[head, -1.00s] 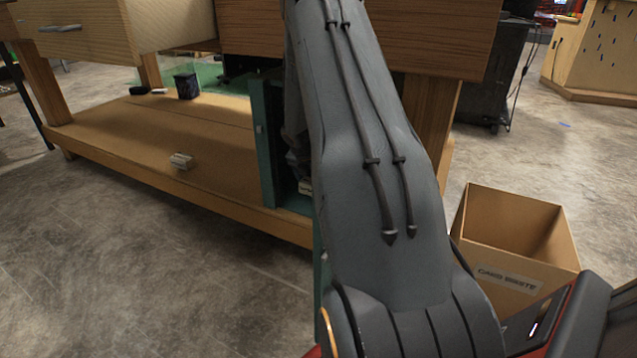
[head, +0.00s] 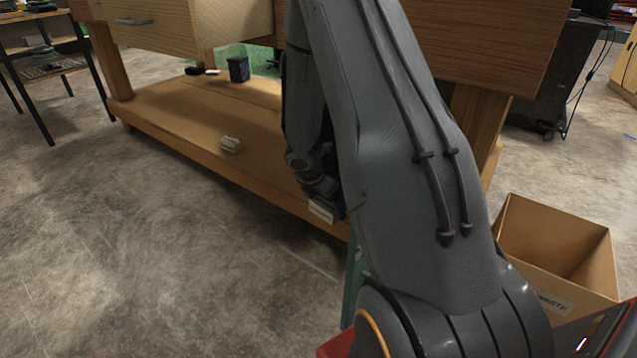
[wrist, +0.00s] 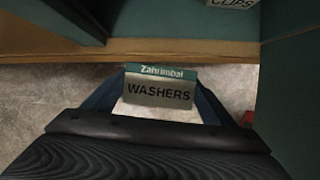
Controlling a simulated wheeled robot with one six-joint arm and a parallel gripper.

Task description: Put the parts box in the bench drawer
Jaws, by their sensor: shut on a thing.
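The parts box (wrist: 160,92), marked WASHERS with a teal strip along one edge, is between the fingers of my gripper (wrist: 158,102) in the wrist view. In the head view, my gripper (head: 322,193) is low in front of the bench shelf, shut on the pale box (head: 321,212). The bench drawer (head: 165,22) is at the upper left. It juts out from the bench with its handle on the front; its inside is out of view. My arm hides much of the middle of the head view.
A small pale block (head: 230,145) and a dark cup (head: 238,69) are on the low bench shelf (head: 170,112). An open cardboard box (head: 560,240) stands at the right. Teal panels (wrist: 295,90) and a CLIPS label (wrist: 233,3) are close by.

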